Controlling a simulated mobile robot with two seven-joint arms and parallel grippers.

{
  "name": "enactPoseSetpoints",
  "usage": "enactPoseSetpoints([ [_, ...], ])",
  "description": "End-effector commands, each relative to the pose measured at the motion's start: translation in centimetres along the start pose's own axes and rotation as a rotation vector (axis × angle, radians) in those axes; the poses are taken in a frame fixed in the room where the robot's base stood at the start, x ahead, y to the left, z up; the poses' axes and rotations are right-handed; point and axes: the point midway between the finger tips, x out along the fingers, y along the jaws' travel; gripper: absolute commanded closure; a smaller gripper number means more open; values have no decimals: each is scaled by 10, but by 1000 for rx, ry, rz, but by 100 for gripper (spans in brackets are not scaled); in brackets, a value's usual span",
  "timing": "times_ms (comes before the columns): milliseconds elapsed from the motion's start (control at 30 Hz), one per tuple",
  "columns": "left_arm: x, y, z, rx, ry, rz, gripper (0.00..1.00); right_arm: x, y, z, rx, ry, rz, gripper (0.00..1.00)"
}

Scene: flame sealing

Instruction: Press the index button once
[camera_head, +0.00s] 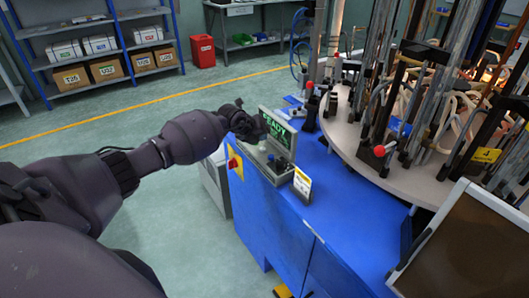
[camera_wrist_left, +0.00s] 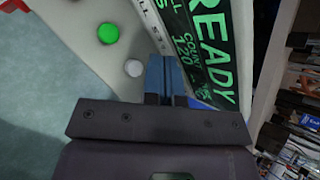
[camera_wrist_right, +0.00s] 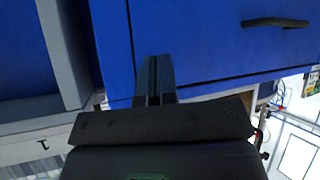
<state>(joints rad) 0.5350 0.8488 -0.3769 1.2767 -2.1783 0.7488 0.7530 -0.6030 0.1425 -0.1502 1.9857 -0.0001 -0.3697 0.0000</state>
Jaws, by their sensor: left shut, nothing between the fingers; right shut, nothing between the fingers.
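The control box (camera_head: 283,150) stands on the corner of the blue machine, with a screen (camera_head: 277,127) reading READY. In the left wrist view, its panel bears a green button (camera_wrist_left: 108,33), a white button (camera_wrist_left: 133,68) and part of something red at the top left corner. I cannot read which button is the index button. My left gripper (camera_head: 258,127) is shut and empty beside the screen. In the left wrist view its fingertips (camera_wrist_left: 164,62) are right of the white button; I cannot tell if they touch the panel. My right gripper (camera_wrist_right: 155,62) is shut and empty before blue cabinet fronts.
A round table (camera_head: 345,140) with glass tubes, hoses and red knobs lies right of the box. A small yellow-and-white sign (camera_head: 302,183) stands in front of it. A dark framed panel (camera_head: 465,250) is at the lower right. Shelves with boxes stand far behind.

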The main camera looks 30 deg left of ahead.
Motion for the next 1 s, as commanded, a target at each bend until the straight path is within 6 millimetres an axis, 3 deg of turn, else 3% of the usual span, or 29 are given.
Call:
enactPoseSetpoints([
  [200,11,8,-8,0,0,0,100,1,-1,0,0,3,-1,100],
  [533,11,8,-7,1,-2,-1,100,5,-1,-9,-2,20,-3,100],
  [1000,11,8,-7,1,-2,-1,100,4,-1,-4,-2,13,-2,100],
])
